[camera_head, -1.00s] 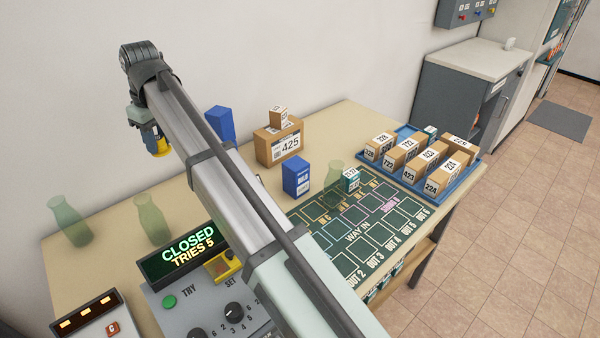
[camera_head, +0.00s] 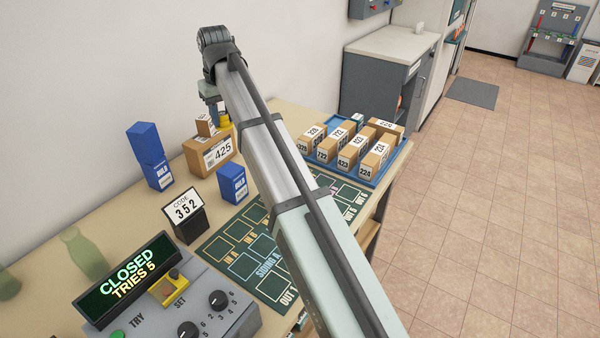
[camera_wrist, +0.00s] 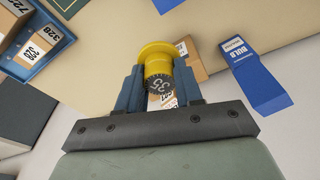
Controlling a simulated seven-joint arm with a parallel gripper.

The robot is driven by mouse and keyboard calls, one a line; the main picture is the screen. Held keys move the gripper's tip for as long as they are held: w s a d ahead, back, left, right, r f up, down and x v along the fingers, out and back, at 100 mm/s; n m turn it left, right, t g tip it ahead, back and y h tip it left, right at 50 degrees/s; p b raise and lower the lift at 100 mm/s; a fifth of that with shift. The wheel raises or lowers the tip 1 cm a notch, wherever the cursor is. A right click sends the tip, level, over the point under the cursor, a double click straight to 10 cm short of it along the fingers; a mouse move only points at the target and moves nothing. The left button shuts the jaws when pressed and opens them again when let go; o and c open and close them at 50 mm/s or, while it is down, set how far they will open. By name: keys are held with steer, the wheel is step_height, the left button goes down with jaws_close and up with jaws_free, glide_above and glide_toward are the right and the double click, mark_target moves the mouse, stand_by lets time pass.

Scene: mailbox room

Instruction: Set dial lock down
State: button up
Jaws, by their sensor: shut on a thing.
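The dial lock (camera_wrist: 158,68) is a yellow round piece with a dark numbered ring, where "35" reads in the wrist view. My gripper (camera_wrist: 160,88) is shut on it, with a blue finger on each side. In the head view the yellow of the dial lock (camera_head: 224,121) shows just below my gripper (camera_head: 214,108), beside the top of the 425 parcel (camera_head: 209,154). In the wrist view the lock covers part of a brown parcel. I cannot tell how high it is above the table (camera_head: 185,213).
Blue bulb boxes (camera_head: 149,155) stand left of the parcel and in front of it (camera_head: 232,184). A code card (camera_head: 185,212) reads 352. The console (camera_head: 215,325) shows CLOSED, TRIES 5. A blue tray (camera_head: 398,160) holds several numbered parcels. A dark marked board (camera_head: 235,245) lies centrally.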

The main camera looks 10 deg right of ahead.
steer(key=w+d+m, duration=0.2)
steer(key=d+m, duration=0.3)
steer(key=d, duration=1.7)
steer(key=shift+h, duration=0.4)
steer(key=shift+s+a+f, duration=0.1)
steer(key=shift+f, duration=5.15)
steer(key=shift+s+a+f, duration=0.1)
steer(key=shift+f, duration=5.15)
steer(key=shift+f, duration=0.1)
steer(key=o, duration=1.1)
steer(key=r, duration=0.4)
steer(key=s+r, duration=0.1)
steer(key=r, duration=0.7)
steer(key=shift+s, duration=0.4)
steer(key=shift+d, duration=0.1)
